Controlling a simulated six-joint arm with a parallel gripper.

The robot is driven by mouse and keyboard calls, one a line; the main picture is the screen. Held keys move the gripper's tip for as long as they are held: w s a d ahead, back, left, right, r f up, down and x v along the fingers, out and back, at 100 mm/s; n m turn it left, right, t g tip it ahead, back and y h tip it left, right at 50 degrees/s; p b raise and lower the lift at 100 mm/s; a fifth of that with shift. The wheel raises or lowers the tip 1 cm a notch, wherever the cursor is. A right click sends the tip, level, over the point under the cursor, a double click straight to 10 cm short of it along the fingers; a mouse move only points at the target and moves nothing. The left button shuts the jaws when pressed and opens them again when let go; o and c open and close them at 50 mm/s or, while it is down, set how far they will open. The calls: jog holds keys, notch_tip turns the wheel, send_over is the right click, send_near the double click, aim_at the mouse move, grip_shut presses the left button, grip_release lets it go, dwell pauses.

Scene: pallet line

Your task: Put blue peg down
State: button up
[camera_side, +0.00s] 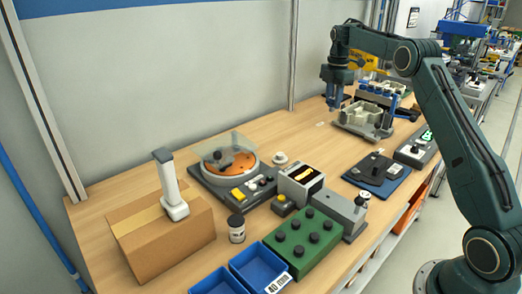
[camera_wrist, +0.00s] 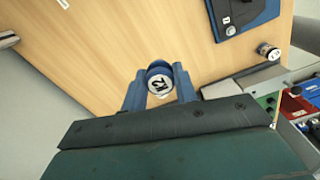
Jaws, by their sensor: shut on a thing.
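My gripper (camera_side: 334,104) hangs at the back right of the table in the side view, its blue fingers pointing down. In the wrist view, my gripper (camera_wrist: 158,78) is shut on the blue peg (camera_wrist: 151,68). The peg's round end, with a white marked label, faces the camera. The peg is above bare wooden table; how high cannot be told. In the side view the peg cannot be told apart from the blue fingers.
A grey fixture (camera_side: 361,124) stands close to the right of my gripper. A dark device on a blue plate (camera_side: 377,173) lies nearer; this plate shows in the wrist view (camera_wrist: 266,18). A turntable device (camera_side: 203,180), a green block (camera_side: 304,240) and blue bins (camera_side: 247,263) stand further forward.

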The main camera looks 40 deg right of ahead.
aim_at(332, 110)
notch_tip(332, 110, down, 11)
dwell(0.3)
jog(key=shift+f, duration=2.75)
jog(key=shift+f, duration=0.1)
jog(key=o, duration=1)
jog(key=shift+c, duration=0.2)
notch_tip(332, 110, up, 12)
jog(key=shift+r, duration=0.15)
